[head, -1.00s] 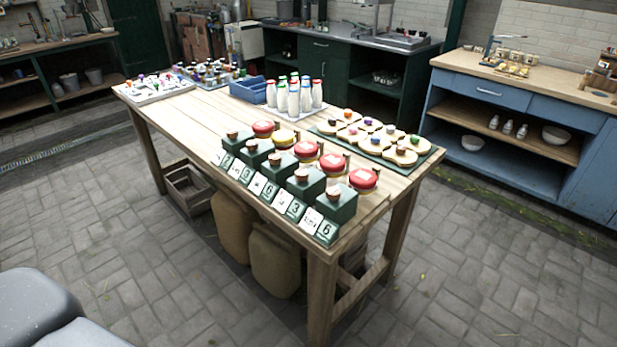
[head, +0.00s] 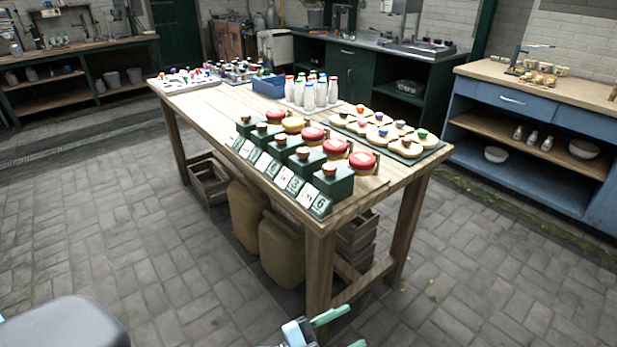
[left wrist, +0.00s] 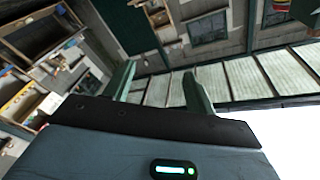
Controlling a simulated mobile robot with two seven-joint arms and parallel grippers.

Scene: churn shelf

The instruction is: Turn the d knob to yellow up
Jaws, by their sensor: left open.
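A row of dark green boxes (head: 334,186) stands along the table's near long edge, each with a small brown knob (head: 330,168) on top. White and green cards with digits, among them a 6 (head: 320,205) and a 3 (head: 294,186), lean on their fronts. I cannot tell which knob is d, and no yellow mark on a knob can be made out. My left gripper (head: 338,330) is low at the bottom edge, in front of and well apart from the table. It is open and empty; its fingers show in the left wrist view (left wrist: 160,88). My right gripper is out of view.
Red- and yellow-lidded jars (head: 361,160) stand behind the boxes on the wooden table (head: 222,104). A green board (head: 435,150) with round pieces, bottles (head: 308,97) and a blue crate (head: 268,86) stand farther back. Sacks (head: 285,248) and crates (head: 358,238) are underneath. The near floor is clear.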

